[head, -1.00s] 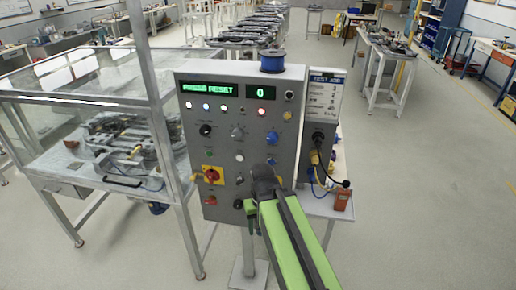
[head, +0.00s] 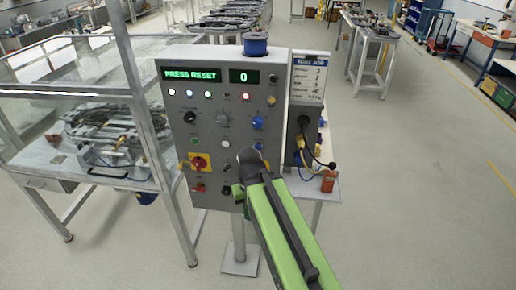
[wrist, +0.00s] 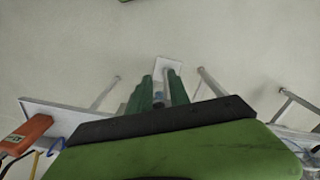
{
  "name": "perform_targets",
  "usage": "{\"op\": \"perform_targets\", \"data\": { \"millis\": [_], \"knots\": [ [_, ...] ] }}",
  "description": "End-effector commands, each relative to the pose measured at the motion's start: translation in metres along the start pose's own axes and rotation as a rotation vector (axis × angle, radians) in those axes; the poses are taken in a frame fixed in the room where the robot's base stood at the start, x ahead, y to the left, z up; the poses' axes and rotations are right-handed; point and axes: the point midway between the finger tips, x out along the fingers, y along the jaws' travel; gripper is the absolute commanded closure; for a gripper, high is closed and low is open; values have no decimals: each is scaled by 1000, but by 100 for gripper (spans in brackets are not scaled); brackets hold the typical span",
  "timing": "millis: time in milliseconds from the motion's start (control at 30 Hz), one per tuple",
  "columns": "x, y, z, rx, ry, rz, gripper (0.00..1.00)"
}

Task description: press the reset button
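The grey control panel (head: 215,110) stands on a post, and its display (head: 192,75) reads "PRESS RESET" beside a "0". Its face carries several buttons and knobs, including a green button (head: 194,141), a white button (head: 226,143), a blue button (head: 258,146) and a blue knob (head: 257,123). The small labels are unreadable, so I cannot tell which is reset. My gripper (head: 238,194) is in front of the panel's lower right part, and my arm hides some of it. In the wrist view my gripper (wrist: 160,80) shows two green fingers apart, with nothing held between them.
A glass-walled bench (head: 90,150) stands close on the left. A side unit with a job card (head: 308,78) and an orange box (head: 328,181) are right of the panel. The post's foot plate (head: 240,258) is on the floor. Open floor lies to the right.

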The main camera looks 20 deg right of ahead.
Motion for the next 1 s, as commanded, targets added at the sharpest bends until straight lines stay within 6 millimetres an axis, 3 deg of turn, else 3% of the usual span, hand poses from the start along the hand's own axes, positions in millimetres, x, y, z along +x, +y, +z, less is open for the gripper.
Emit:
{"op": "perform_targets", "data": {
  "millis": [167,1000],
  "knots": [
    [0,0,0,0,0,0,100],
    [0,0,0,0,0,0,100]
  ]
}}
